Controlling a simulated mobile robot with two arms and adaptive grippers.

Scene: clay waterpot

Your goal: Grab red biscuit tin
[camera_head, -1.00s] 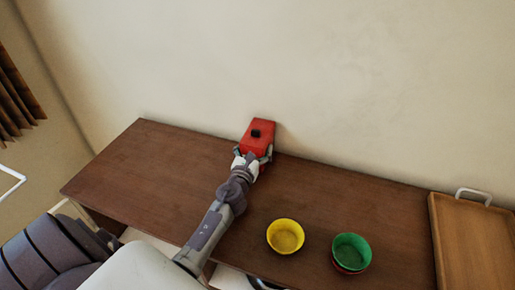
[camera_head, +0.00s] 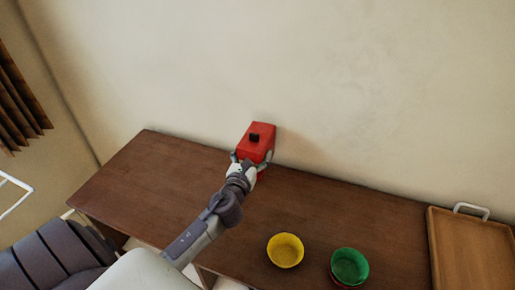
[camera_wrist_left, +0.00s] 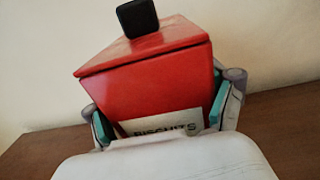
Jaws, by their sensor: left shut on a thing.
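The red biscuit tin (camera_head: 257,139) has a black knob on its lid and is at the back edge of the brown table, close to the wall. My left gripper (camera_head: 252,158) has its fingers on both sides of the tin and is shut on it. In the left wrist view the tin (camera_wrist_left: 150,85) fills the middle, slightly tilted in the picture, with a white "BISCUITS" label. The teal finger pads of the left gripper (camera_wrist_left: 160,122) press its sides. The tin's base is hidden by the gripper. My right gripper is not in view.
A yellow bowl (camera_head: 285,250) and a green bowl (camera_head: 349,267), with a red one under it, stand at the table's front. A wooden tray (camera_head: 433,250) with a white handle lies at the right. The table (camera_head: 150,185) is clear on the left.

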